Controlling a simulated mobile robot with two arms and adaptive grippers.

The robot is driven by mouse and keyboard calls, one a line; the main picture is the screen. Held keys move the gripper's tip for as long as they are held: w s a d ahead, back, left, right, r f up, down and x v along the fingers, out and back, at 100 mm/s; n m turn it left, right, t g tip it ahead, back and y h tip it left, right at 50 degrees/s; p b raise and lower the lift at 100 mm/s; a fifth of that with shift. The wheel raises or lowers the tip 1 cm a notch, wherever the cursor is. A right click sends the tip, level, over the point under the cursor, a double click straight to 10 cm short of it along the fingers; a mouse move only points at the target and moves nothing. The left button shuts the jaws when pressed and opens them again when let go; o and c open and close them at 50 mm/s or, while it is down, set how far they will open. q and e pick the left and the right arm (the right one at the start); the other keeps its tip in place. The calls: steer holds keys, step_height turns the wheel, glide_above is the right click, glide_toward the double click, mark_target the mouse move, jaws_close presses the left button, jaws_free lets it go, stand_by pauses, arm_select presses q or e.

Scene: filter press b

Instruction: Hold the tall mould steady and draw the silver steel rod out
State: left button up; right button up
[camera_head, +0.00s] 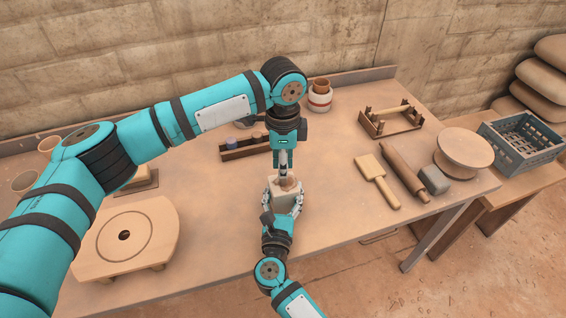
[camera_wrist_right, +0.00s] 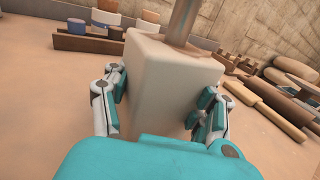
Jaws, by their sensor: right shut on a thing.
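The tall mould (camera_head: 286,196) is a pale, cream block standing near the middle of the table; it fills the centre of the right wrist view (camera_wrist_right: 165,75). My right gripper (camera_wrist_right: 163,100) is shut on it, with one finger against each side. The silver steel rod (camera_wrist_right: 183,20) rises upright from the mould's top and leaves the wrist view at the upper edge. My left gripper (camera_head: 284,162) points straight down just above the mould, in line with the rod. Its fingers hide most of the rod in the head view, and I cannot tell whether they grip it.
A wooden rack (camera_head: 243,150) stands behind the mould on the left. A paddle (camera_head: 377,180), rolling pin (camera_head: 404,172) and grey block (camera_head: 434,180) lie to the right. Table between mould and paddle is clear.

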arm_select(q)
jaws_close()
steer(key=shift+r, duration=0.15)
steer(key=shift+r, duration=4.1)
steer(key=shift+r, duration=0.1)
steer(key=shift+r, duration=0.4)
arm_select(e)
steer(key=o, duration=1.6)
steer(key=shift+s, duration=0.1)
steer(key=s, duration=0.4)
steer(key=s+a, duration=0.1)
steer(key=s, duration=0.6)
steer(key=shift+s+a, duration=0.2)
steer(key=shift+s, duration=0.2)
